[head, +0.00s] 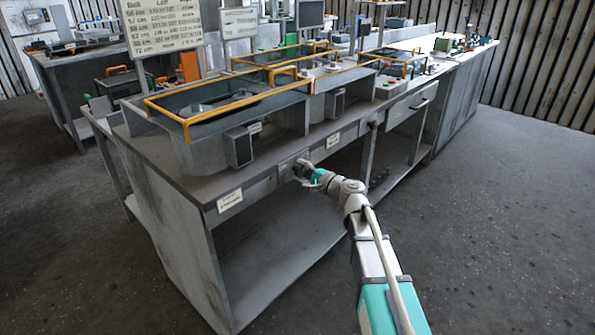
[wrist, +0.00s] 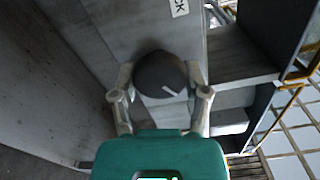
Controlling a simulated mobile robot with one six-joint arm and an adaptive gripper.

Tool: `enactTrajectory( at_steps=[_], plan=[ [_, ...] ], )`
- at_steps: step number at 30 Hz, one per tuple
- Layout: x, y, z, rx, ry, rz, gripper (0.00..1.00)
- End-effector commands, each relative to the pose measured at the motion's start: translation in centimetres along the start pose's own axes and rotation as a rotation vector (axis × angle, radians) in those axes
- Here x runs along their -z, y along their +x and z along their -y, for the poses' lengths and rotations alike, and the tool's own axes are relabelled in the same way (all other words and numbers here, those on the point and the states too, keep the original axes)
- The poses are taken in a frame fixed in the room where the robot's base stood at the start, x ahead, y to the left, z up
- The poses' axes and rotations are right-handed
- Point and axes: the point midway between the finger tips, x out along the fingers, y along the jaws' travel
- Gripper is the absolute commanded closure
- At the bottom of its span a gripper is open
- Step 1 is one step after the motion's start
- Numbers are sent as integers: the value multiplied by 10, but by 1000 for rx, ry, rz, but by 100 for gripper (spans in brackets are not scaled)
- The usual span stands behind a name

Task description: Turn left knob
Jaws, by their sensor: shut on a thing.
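The left knob (wrist: 161,76) is a dark round knob with a white line mark, on the grey front panel of the workbench. In the wrist view it sits between the two grey fingers of my gripper (wrist: 160,90), which are shut on it from both sides. The white mark is near the knob's lower right in that view. In the head view my gripper (head: 304,170) is at the bench front, and it mostly hides the knob. A second dark knob (head: 373,124) is farther right on the same front, clear of my gripper.
The grey workbench (head: 235,178) carries housings with yellow-orange rails (head: 185,120) and dark boxes (head: 238,147) close above the front edge. Open shelves lie below the panel. A drawer (head: 412,104) is farther right. The floor in front is clear.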

Motion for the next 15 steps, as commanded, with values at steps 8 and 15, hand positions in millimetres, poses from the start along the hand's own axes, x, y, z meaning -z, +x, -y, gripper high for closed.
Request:
enactTrajectory(
  at_steps=[8, 15],
  plan=[
    [-1, -4, -1, -4, -256, -1, 88],
    [-1, -3, -1, -5, -418, 0, 88]
  ],
)
